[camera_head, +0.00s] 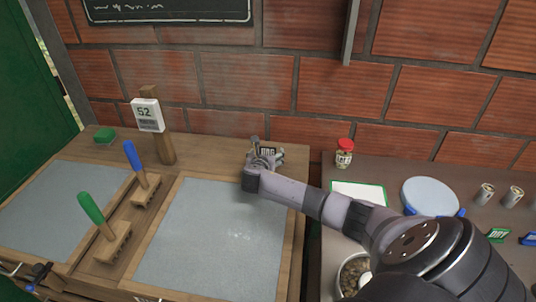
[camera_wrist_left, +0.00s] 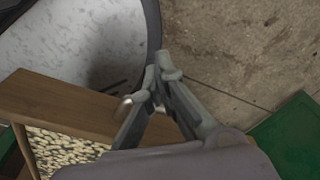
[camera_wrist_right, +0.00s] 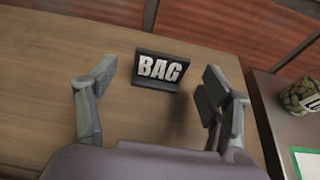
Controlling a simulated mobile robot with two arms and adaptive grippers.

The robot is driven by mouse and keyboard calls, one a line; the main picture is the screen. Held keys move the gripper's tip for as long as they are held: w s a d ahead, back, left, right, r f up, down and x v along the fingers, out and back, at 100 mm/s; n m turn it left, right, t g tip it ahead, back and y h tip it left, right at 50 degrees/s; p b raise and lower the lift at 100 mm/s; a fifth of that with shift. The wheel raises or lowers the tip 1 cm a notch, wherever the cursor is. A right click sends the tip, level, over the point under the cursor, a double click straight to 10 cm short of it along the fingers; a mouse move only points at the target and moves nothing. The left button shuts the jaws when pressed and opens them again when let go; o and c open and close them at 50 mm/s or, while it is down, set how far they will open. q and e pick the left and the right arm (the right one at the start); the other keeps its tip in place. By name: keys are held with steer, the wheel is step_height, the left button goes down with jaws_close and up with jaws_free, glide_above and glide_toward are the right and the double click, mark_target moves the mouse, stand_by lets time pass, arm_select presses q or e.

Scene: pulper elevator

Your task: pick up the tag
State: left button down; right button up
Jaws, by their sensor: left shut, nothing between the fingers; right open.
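A small black tag (camera_wrist_right: 159,70) with white letters "BAG" stands upright on the wooden worktop in the right wrist view. It also shows, partly covered by my gripper, in the head view (camera_head: 268,151). My right gripper (camera_wrist_right: 158,88) is open, its two fingers spread to the left and right of the tag. The tag is just beyond the fingertips and apart from them. My left gripper (camera_wrist_left: 163,74) is shut and empty in the left wrist view, over the floor beside a wooden box edge.
A jar with a red lid (camera_head: 344,153) stands right of the worktop on a dark table. A wooden post with a "52" sign (camera_head: 148,115), a blue-handled brush (camera_head: 139,172) and a green-handled brush (camera_head: 104,228) stand left. A brick wall (camera_head: 330,95) is behind.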

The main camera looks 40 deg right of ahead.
mark_target(268, 151)
steer(key=shift+x, duration=2)
steer(key=shift+c, duration=0.3)
steer(key=c, duration=0.9)
